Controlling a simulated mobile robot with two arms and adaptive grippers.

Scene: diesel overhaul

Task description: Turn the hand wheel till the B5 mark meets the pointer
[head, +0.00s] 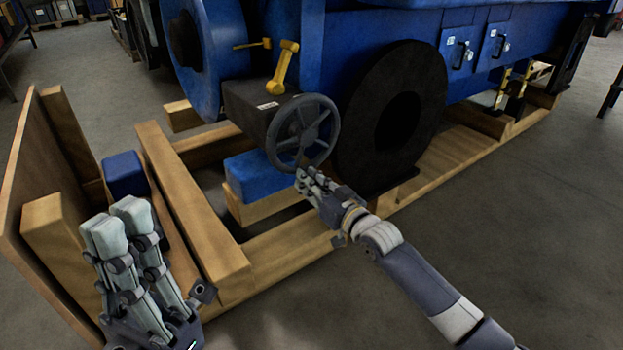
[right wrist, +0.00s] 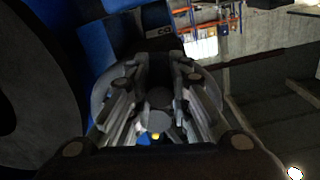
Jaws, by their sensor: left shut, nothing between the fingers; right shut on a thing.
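The grey spoked hand wheel (head: 333,121) is on the front of a dark box (head: 245,105) on the blue engine. My right gripper (head: 308,178) is at the lower rim of the wheel, shut on the rim. In the right wrist view my right gripper's fingers (right wrist: 160,70) are close in front of the camera, and what lies between them is dark and hard to make out. My left gripper (head: 115,225) is shut and empty at the lower left, away from the wheel. I cannot make out the B5 mark or the pointer.
A large black disc (head: 425,95) is right of the wheel. A timber frame (head: 190,205) and a blue block (head: 257,172) are below and left. Open floor (head: 530,220) is at the right.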

